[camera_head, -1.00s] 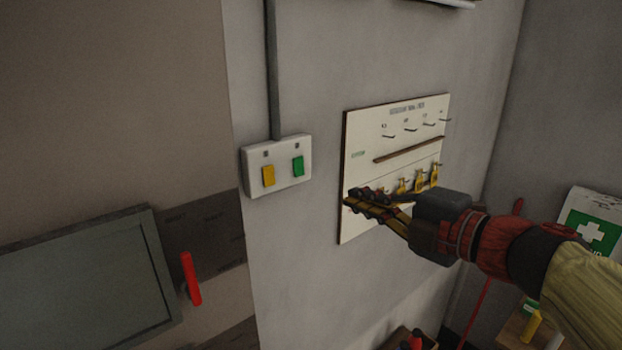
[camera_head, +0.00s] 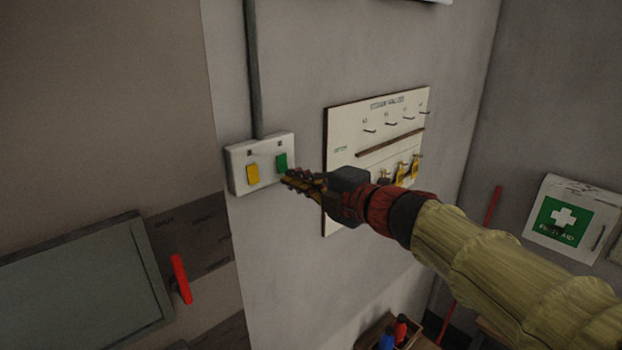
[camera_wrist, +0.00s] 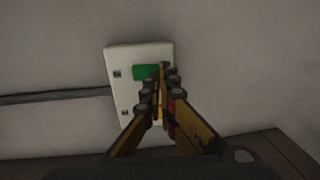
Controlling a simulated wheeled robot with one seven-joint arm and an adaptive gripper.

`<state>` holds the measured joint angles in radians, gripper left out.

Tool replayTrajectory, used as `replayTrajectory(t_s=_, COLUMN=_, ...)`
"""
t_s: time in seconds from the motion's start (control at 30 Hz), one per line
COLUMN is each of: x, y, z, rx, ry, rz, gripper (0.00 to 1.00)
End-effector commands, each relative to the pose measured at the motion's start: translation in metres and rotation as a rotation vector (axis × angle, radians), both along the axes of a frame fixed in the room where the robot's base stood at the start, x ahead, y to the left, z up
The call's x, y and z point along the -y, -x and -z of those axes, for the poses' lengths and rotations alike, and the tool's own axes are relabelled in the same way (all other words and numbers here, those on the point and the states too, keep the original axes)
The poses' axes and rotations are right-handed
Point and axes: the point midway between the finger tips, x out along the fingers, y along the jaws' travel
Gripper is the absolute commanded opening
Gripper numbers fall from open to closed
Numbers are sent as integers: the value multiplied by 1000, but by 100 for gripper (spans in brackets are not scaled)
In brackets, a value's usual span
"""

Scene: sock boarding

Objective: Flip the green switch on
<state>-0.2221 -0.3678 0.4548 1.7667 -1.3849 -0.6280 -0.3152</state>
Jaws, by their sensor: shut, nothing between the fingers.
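The green switch (camera_head: 282,163) is the right one of two rockers on a white switch box (camera_head: 238,181) on the grey wall. The yellow switch (camera_head: 252,174) is to its left. My gripper (camera_head: 286,179) is shut and empty, its fingertips just below and right of the green switch. In the wrist view the green switch (camera_wrist: 146,72) shows beside the tips of my gripper (camera_wrist: 162,70), and the fingers hide most of the yellow switch. I cannot tell whether the tips touch the green switch.
A white board (camera_head: 340,120) with pegs and yellow tags hangs right of the box, behind my gripper. A conduit (camera_head: 253,70) runs up from the box. A red handle (camera_head: 181,279) is at lower left. A first aid box (camera_head: 571,219) is at right.

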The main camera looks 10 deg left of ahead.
Motion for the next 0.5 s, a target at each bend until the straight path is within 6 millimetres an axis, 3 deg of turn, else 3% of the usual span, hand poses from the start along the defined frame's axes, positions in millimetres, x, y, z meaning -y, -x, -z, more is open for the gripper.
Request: replayTrajectory(t_s=0.5, x=-8, y=-7, z=2, rx=-1, ry=1, rz=0, gripper=0)
